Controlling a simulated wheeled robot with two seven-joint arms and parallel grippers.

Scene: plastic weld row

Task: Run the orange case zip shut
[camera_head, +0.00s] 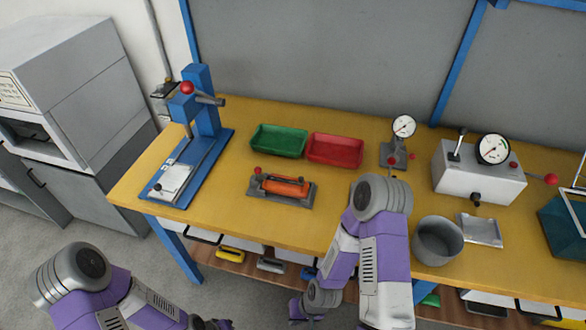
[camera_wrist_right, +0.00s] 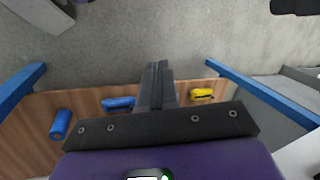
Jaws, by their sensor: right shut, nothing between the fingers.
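The orange case (camera_head: 286,187) lies in a grey holder (camera_head: 265,203) on the yellow bench, left of centre in the head view. Its zip is too small to make out. My right gripper (camera_wrist_right: 157,75) is shut and empty in the right wrist view, pointing at the floor and lower shelf. In the head view it is low in front of the bench, below and apart from the case, mostly hidden by my own arm. Of my left gripper, only a small part shows at the bottom edge of the head view, away from the case; its fingers cannot be made out.
Behind the case stand a green tray (camera_head: 279,141) and a red tray (camera_head: 335,150). A blue press (camera_head: 205,115) is to the left. A grey pot (camera_head: 437,240), a gauge box (camera_head: 478,175) and a dial stand (camera_head: 395,153) are to the right. The bench's front edge lies between gripper and case.

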